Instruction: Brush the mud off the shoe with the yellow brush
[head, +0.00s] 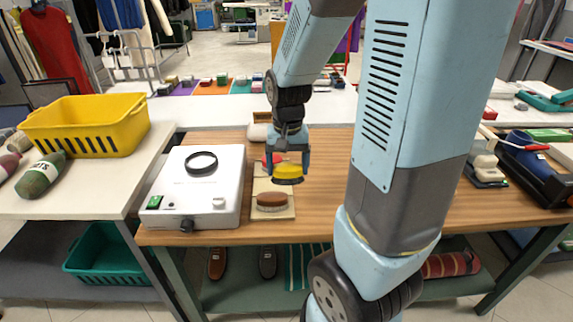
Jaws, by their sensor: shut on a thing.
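My gripper (288,168) is shut on the yellow brush (289,173) and holds it above the wooden table (320,215). The brush has a yellow back, with its dark underside facing down. Below it, a pale board (258,212) on the table carries a brown brush (271,200) with pale bristles at its near end. A red item (270,160) on the board is partly hidden by my gripper. A brown shoe (217,263) and a dark shoe (267,262) rest on the shelf under the table. I cannot make out mud on either.
A white appliance (196,190) with a black ring stands left of the board. A white iron-like device (487,168) stands at the right. My arm hides the table's middle right.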

